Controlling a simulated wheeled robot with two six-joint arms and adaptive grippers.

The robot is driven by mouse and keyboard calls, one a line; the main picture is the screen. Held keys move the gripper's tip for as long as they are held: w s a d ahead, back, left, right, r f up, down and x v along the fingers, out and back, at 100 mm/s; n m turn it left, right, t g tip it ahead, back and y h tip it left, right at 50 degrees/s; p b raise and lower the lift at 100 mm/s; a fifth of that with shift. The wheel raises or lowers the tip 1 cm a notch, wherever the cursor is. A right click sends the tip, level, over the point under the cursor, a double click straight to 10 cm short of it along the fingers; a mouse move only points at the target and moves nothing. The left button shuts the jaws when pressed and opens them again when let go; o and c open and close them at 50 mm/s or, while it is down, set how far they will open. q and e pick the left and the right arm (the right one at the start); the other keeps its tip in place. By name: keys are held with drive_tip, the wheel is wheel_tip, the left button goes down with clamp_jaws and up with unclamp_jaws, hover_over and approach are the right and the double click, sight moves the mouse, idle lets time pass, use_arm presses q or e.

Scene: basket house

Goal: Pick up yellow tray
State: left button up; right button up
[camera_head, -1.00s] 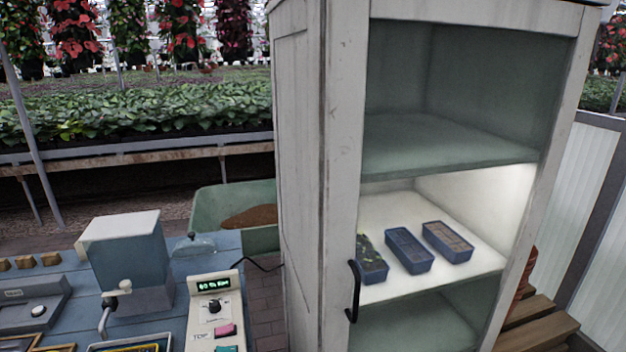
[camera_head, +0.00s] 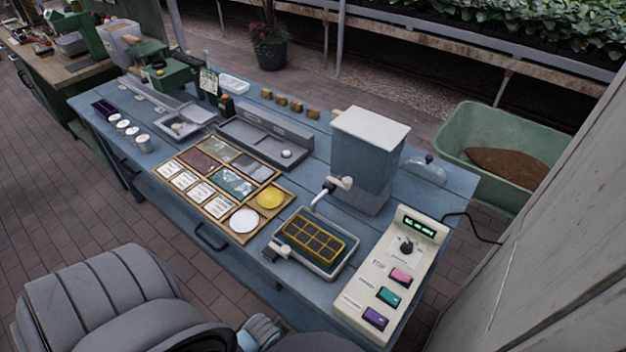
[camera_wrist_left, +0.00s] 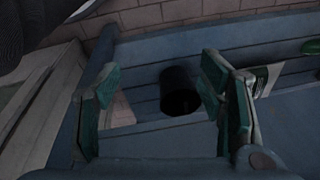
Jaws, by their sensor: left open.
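The yellow tray (camera_head: 312,239) is a small rectangular tray with a yellow rim and dark cells. It lies in a shallow grey holder (camera_head: 344,259) on the blue table, below the dispenser's spout. In the left wrist view my left gripper (camera_wrist_left: 158,88) is open, its two green-padded fingers apart with nothing held between them. The yellow tray cannot be made out in that view. I cannot clearly make out my left gripper in the head view. My right gripper is not in view.
A blue-grey dispenser (camera_head: 369,155) stands behind the tray. A control panel (camera_head: 390,283) with coloured buttons is to its right, and a wooden rack of seed packets (camera_head: 226,184) to its left. A dark cylinder (camera_wrist_left: 179,92) shows in the wrist view.

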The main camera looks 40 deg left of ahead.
use_arm(q)
drive_tip(key=w+r+p, duration=0.2)
drive_tip(key=r, duration=0.7)
drive_tip(key=w+r+p, duration=0.2)
drive_tip(key=r, duration=0.6)
wheel_tip(320, 180, up, 15)
drive_tip(key=m+g+h+p, duration=0.1)
drive_tip(key=m+g, duration=0.1)
drive_tip(key=m, duration=1.4)
hover_over(313, 237)
wheel_tip(313, 237, down, 14)
drive_tip(key=b, duration=0.2)
drive_tip(key=shift+b, duration=0.3)
drive_tip(key=shift+r, duration=0.1)
drive_tip(key=c, duration=1)
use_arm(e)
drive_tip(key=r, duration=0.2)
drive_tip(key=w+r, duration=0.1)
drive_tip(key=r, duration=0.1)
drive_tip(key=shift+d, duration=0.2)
